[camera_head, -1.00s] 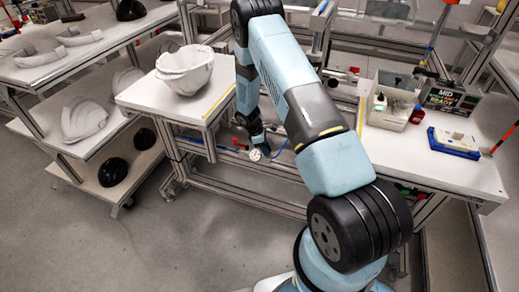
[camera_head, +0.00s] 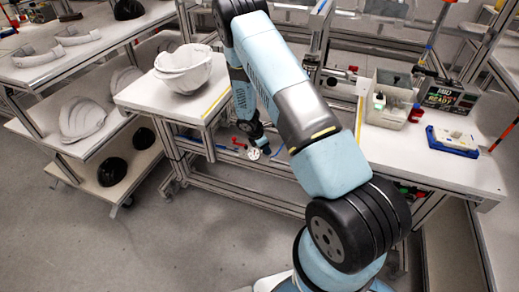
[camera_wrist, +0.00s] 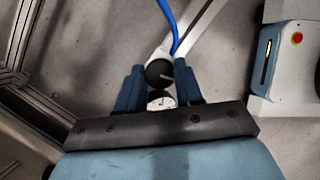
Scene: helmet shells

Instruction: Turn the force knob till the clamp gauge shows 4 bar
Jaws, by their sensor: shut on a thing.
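The clamp gauge (camera_head: 253,154) is a small round white dial low between the two benches. It also shows between my fingers in the wrist view (camera_wrist: 161,102), partly covered by my gripper's crossbar; its reading is too small to make out. The force knob (camera_wrist: 158,73) is round and black with a light mark on its face, just beyond the gauge. My gripper (camera_wrist: 160,78) has its two blue fingers on either side of the knob, shut on it. In the head view my gripper (camera_head: 263,143) is small, right beside the gauge, and the knob cannot be made out there.
A blue hose (camera_wrist: 167,18) runs close by the knob. The left bench (camera_head: 150,97) carries white helmet shells (camera_head: 184,70). The right bench (camera_head: 465,175) carries a grey bin (camera_head: 391,112) and a blue-and-white device (camera_head: 453,141). Bench frames surround the gauge; the floor in front is clear.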

